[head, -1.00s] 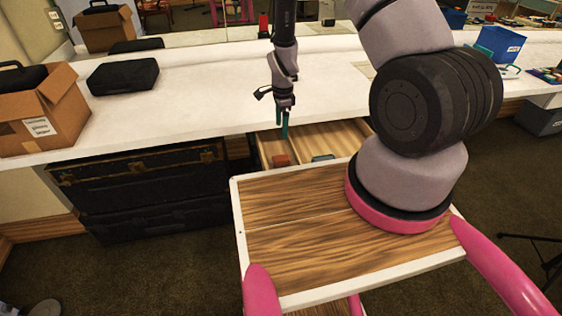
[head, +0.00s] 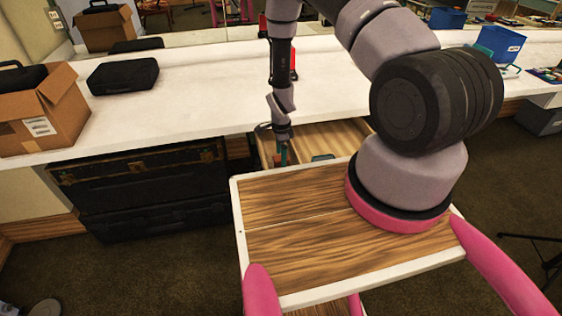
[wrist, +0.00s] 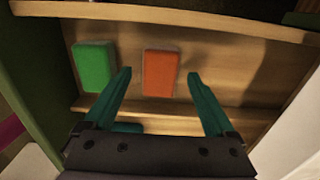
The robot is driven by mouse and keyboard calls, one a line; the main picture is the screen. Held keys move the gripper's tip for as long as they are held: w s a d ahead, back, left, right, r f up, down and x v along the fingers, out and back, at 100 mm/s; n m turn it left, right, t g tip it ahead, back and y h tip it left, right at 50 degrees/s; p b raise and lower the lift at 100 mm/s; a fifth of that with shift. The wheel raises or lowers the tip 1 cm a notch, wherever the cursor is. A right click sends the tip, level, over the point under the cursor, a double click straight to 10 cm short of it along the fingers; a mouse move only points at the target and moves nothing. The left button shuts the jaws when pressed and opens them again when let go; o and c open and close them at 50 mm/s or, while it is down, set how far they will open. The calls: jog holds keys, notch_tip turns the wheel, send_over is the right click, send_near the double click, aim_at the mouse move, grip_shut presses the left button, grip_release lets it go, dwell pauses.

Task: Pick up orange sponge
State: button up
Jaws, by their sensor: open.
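The orange sponge (wrist: 160,73) lies flat in an open wooden drawer, seen in the wrist view between and beyond my fingertips. In the head view my arm and the drawer's front hide most or all of it. My gripper (wrist: 160,75) is open and empty, with its two teal fingers pointing toward the sponge, one to each side. In the head view my gripper (head: 283,156) reaches down into the left part of the drawer (head: 345,135). I cannot tell whether the fingers touch anything.
A green sponge (wrist: 94,67) lies left of the orange one. A wooden divider (wrist: 180,112) runs across the drawer. The white counter (head: 190,95) overhangs behind, with a cardboard box (head: 42,117) and a black case (head: 123,75) on it.

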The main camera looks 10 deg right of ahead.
jog(key=shift+f, duration=0.2)
grip_shut()
jog(key=shift+r, duration=0.1)
notch_tip(320, 180, up, 10)
dwell(0.5)
